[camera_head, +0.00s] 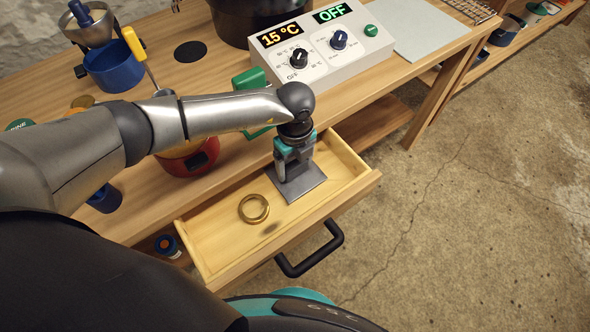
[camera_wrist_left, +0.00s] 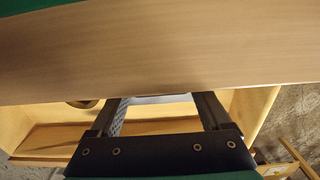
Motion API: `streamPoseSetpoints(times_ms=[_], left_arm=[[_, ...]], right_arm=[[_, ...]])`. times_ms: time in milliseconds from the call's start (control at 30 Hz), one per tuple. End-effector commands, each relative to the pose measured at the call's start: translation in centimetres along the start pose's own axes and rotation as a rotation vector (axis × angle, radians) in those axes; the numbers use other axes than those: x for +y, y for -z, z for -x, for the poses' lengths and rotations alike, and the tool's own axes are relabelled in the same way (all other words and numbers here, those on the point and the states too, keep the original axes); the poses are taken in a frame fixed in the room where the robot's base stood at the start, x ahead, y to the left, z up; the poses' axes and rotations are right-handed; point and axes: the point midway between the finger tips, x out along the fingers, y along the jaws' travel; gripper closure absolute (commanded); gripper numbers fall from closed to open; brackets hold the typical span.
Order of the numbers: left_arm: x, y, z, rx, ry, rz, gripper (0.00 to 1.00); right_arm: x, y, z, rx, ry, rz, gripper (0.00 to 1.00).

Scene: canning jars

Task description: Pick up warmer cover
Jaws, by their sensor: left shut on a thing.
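The warmer cover, a flat dark-grey square plate (camera_head: 310,186), is in the right part of the open wooden drawer (camera_head: 205,262) in the head view. My left gripper (camera_head: 287,172) points down over the plate and is shut on it near its back left. Whether the plate is lifted off the drawer floor I cannot tell. In the wrist view my left gripper's fingers (camera_wrist_left: 161,102) stand apart, with only a thin pale edge showing between their tips. The table edge fills the upper part of that view. My right gripper is not in view.
A gold ring (camera_head: 254,208) lies in the drawer, left of the plate. The drawer's black handle (camera_head: 309,250) sticks out in front. Open floor lies right.

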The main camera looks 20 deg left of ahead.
Motion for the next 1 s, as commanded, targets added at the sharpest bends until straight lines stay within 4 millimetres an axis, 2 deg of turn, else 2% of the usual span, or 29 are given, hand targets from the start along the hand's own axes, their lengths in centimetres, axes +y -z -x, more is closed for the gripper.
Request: streamPoseSetpoints(times_ms=[33, 100, 367, 533, 667, 800, 1000], left_arm=[[0.0, 0.0, 0.0, 0.000, 0.001, 0.000, 0.77], [-0.1, 0.0, 0.1, 0.000, 0.002, 0.000, 0.83], [-0.1, 0.0, 0.2, 0.000, 0.002, 0.000, 0.83], [-0.1, 0.0, 1.4, 0.000, 0.003, -0.001, 0.83], [0.0, 1.8, 1.4, 0.003, 0.001, -0.005, 0.83], [-0.1, 4.5, 1.4, 0.005, 0.002, -0.005, 0.83], [-0.1, 3.9, 6.4, -0.002, 0.005, 0.000, 0.83]], right_arm=[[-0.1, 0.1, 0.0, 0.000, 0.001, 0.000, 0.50], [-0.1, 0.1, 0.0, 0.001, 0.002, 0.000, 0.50], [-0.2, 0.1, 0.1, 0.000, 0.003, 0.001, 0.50], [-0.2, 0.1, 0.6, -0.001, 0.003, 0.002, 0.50], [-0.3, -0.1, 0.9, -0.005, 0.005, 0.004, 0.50], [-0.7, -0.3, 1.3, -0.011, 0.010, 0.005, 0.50], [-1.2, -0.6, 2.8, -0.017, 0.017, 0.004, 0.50]])
